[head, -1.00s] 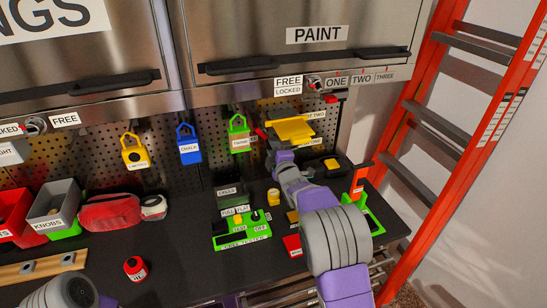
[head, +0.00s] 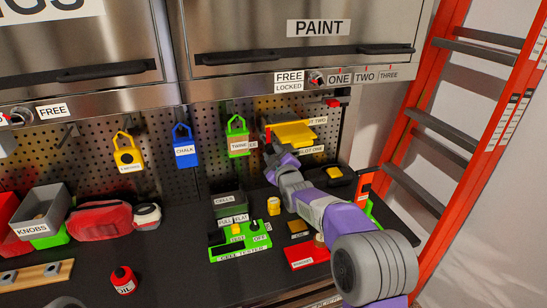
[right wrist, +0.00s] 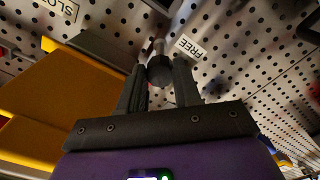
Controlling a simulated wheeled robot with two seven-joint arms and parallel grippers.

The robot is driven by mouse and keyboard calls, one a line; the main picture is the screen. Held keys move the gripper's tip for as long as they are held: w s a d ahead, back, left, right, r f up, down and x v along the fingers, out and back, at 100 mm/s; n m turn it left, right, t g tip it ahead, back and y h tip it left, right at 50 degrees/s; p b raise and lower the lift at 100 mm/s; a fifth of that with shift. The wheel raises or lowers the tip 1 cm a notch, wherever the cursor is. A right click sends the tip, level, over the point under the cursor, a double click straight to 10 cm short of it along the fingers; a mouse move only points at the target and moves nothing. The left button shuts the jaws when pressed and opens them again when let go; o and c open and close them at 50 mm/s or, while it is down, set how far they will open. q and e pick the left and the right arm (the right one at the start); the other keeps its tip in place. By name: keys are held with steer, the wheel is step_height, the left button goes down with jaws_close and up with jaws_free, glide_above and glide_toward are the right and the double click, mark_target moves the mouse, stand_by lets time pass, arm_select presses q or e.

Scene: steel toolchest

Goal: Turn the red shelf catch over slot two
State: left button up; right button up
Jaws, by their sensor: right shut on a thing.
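My right gripper (right wrist: 159,76) is shut on a dark round knob-like part (right wrist: 160,69) with a pale stem, in front of the perforated panel. A FREE label (right wrist: 190,47) is just right of it. No red shows on the held part in the right wrist view. In the head view the right gripper (head: 270,146) is at the left side of the yellow shelf unit (head: 293,134), and its fingertips are hard to make out. A small red catch-like part (head: 332,103) is above and right of that unit. The slot two label (head: 317,121) is partly hidden. My left gripper is out of view.
Yellow (head: 128,157), blue (head: 185,150) and green (head: 237,143) padlock-shaped tags hang left of my right gripper. A green cell tester (head: 240,240) and a red box (head: 307,256) lie below. An orange ladder (head: 416,150) stands at the right.

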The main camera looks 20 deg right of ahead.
stand_by(0.4)
steer(key=o, duration=1.1)
steer(key=shift+c, duration=0.2)
steer(key=s, duration=0.7)
steer(key=shift+s, duration=0.25)
steer(key=shift+d, duration=0.1)
